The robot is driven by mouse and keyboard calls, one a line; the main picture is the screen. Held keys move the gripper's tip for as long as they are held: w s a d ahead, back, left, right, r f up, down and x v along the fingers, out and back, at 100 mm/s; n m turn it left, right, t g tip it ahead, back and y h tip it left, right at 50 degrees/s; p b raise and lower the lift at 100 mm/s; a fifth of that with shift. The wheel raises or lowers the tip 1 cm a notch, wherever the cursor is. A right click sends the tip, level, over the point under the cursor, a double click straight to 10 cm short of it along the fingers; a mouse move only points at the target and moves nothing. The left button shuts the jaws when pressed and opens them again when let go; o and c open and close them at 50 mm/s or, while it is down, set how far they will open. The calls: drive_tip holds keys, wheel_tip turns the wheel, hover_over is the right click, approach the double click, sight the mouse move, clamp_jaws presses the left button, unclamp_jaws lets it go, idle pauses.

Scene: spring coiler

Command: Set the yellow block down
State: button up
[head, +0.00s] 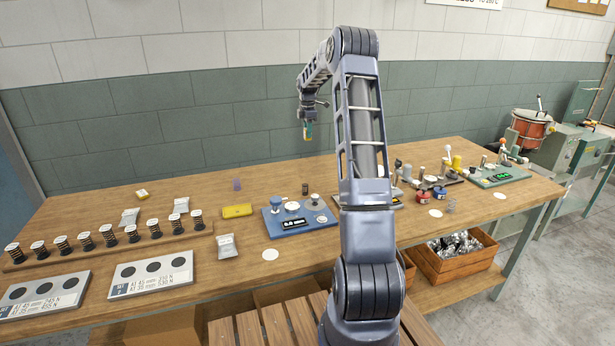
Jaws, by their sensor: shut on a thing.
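My gripper (308,121) is high above the back of the workbench, left of my upright arm links. It points down and is shut on a small block, the yellow block (308,132), which shows yellow with a teal part. The block hangs in the air, well apart from the bench top. It is small in the picture, so its exact shape and the fingers' hold on it are hard to make out.
On the wooden bench (110,207) are a row of springs (107,236), a flat yellow case (237,211), a small yellow item (142,193), a blue gauge base (300,221) and a purple cup (237,184). My arm hides part of the bench's middle.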

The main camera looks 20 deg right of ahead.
wheel_tip(320, 180, down, 20)
drive_tip(key=shift+r, duration=0.25)
idle(0.4)
drive_tip(key=shift+f, duration=0.15)
drive_tip(key=o, duration=0.9)
drive_tip(key=shift+o, duration=0.2)
